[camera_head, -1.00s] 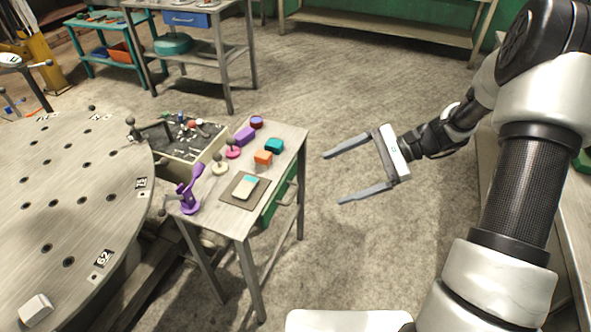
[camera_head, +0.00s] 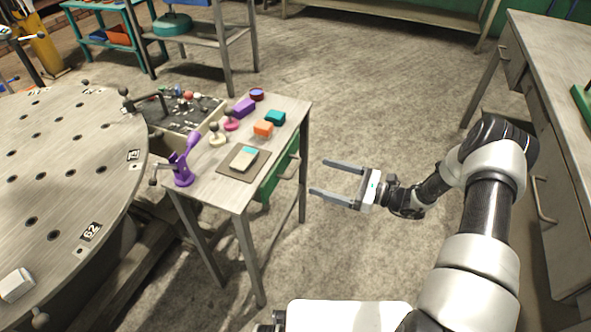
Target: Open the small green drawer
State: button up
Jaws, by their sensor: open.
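The small green drawer (camera_head: 272,184) is set under the top of the small grey table (camera_head: 208,192), on its right side. Its front faces right, toward my gripper, and a light bar handle (camera_head: 292,167) shows on it. The drawer looks shut. My gripper (camera_head: 317,178) is open and empty, to the right of the drawer front. Its two long grey fingers point left toward the drawer, and a gap shows between the fingertips and the handle.
A round table (camera_head: 60,200) stands left. A workbench (camera_head: 545,60) stands right.

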aim_at(295, 168)
jog(key=b+x, duration=0.1)
jog(key=x, duration=0.9)
jog(key=shift+c, duration=0.2)
jog(key=c, duration=1.1)
jog(key=v, duration=1.3)
jog(key=shift+w, duration=0.1)
jog(key=shift+c, duration=0.3)
jog(key=o, duration=1.2)
jog(key=shift+a, duration=0.1)
